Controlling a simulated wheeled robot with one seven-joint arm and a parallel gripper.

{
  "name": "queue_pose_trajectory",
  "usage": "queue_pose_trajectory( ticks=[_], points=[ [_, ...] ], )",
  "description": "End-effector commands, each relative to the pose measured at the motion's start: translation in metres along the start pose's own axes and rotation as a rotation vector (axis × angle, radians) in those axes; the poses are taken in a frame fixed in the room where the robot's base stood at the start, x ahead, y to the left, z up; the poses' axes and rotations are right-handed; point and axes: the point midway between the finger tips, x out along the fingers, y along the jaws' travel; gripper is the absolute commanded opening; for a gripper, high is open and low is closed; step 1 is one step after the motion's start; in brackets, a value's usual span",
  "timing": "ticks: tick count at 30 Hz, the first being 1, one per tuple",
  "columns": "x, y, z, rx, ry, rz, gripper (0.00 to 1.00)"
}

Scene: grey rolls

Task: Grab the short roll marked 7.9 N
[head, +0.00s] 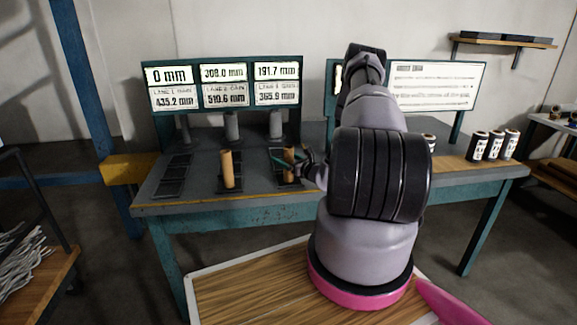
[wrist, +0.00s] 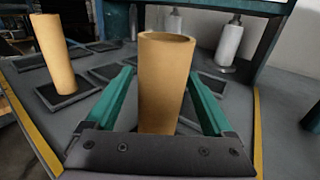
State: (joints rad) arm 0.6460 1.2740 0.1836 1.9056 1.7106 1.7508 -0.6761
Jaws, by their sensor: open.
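My gripper (wrist: 160,82) is open, its two teal fingers on either side of a tan tube (wrist: 163,95) standing upright; I see a gap at both fingers. In the head view my gripper (head: 291,160) is at the same tan tube (head: 289,166), on the right lane of the bench. A second tan tube (wrist: 54,52) stands on a pad to the left; it also shows in the head view (head: 228,169). Dark rolls with white labels (head: 487,145) stand at the bench's right end. I cannot read any label as 7.9 N.
The bench (head: 400,178) has grey posts (head: 232,125) behind its lanes. A display panel (head: 225,84) shows millimetre readings above them. A white text board (head: 436,85) stands at right, partly behind my arm. The left lane pad (head: 170,178) is empty.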

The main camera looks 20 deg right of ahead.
Motion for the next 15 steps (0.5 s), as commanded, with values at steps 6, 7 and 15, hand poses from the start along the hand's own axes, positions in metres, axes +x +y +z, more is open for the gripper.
queue_pose_trajectory(
  ticks=[6,7,15],
  points=[
    [0.009,-0.0003,-0.0002,0.001,0.0,-0.001,0.86],
    [0.0089,-0.0002,-0.0002,0.001,0.0,-0.001,0.86],
    [0.0086,-0.0001,-0.0003,0.001,0.0,-0.001,0.18]
  ],
)
